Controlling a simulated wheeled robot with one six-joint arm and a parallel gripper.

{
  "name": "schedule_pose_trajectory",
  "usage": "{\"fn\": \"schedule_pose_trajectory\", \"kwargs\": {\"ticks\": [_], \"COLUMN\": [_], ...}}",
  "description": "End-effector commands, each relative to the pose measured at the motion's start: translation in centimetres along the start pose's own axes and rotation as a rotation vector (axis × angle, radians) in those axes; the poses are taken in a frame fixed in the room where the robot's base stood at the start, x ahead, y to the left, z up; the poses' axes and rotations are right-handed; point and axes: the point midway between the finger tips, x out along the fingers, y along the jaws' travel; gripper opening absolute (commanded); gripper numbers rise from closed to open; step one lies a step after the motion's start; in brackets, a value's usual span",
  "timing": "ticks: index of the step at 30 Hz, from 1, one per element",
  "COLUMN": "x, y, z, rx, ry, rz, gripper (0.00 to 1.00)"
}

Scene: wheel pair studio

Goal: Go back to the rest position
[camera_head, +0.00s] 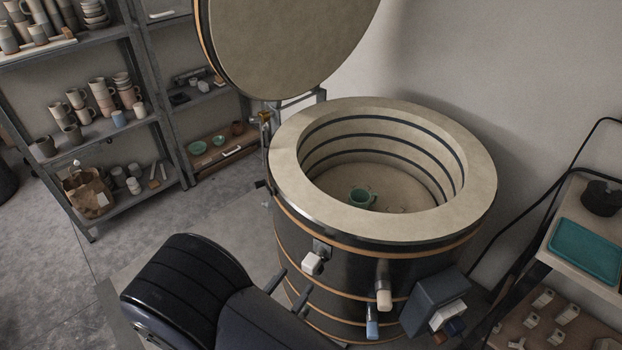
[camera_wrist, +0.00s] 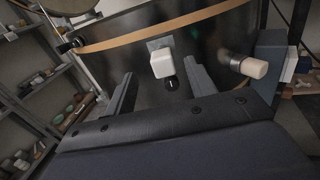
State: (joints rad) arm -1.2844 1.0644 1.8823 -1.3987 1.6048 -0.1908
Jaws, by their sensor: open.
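My gripper (camera_head: 288,293) is open and empty, in front of the left side of the kiln (camera_head: 345,246). In the wrist view, its two fingers (camera_wrist: 160,92) stand apart with the kiln's dark wall and a white knob (camera_wrist: 162,63) beyond them. I cannot tell whether a fingertip touches the wall. The kiln's round lid (camera_head: 290,40) is raised. My dark arm fills the lower left of the head view.
Grey shelves (camera_head: 85,140) with pots and cups stand at the left. A side stand at the right holds a teal tray (camera_head: 585,250) and a dark pot (camera_head: 601,198). A control box (camera_head: 436,300) sticks out from the kiln's front. Grey floor (camera_head: 40,265) at the left is clear.

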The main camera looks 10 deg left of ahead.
Motion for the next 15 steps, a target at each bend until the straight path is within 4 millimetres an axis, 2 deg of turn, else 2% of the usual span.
{"fn": "schedule_pose_trajectory", "kwargs": {"ticks": [15], "x": [7.9], "y": [-0.2], "z": [0.1], "rx": [-0.001], "ry": [0.001], "rz": [-0.006], "gripper": [0.53]}}
